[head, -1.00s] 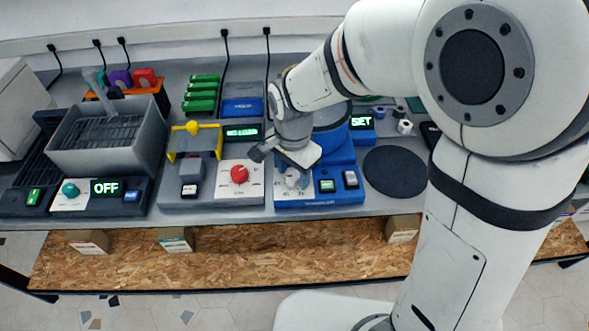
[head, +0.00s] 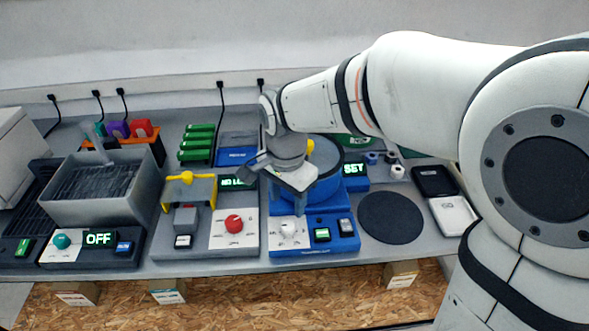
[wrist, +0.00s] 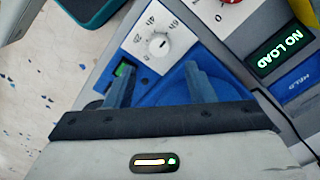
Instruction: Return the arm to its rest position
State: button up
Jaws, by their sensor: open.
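My gripper (wrist: 160,88) is open and empty, its two fingers spread apart in the wrist view. In the head view my gripper (head: 283,188) hangs over the blue machine (head: 315,248), tilted, with a gap above the front panel. The machine's white dial (head: 288,229) is uncovered, and it also shows in the wrist view (wrist: 158,44) beyond the fingertips. My arm (head: 420,85) stretches from the right across the back of the bench. The fingertips are hard to make out in the head view.
A grey machine with a yellow clamp (head: 187,178) and red knob (head: 234,224) stands left of the blue machine. Further left is a grey basin (head: 105,200). A dark round pad (head: 391,217) and a black-and-white open case (head: 453,216) lie right.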

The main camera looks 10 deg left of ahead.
jog(key=s+d+r+n+t, duration=0.1)
jog(key=s+d+n, duration=0.2)
jog(key=d, duration=0.8)
jog(key=s+d+r+n+t, duration=0.1)
jog(key=s+d+n, duration=0.2)
jog(key=d, duration=0.9)
jog(key=shift+s+d+r+t, duration=0.25)
jog(key=shift+s+t, duration=0.05)
jog(key=shift+s, duration=0.75)
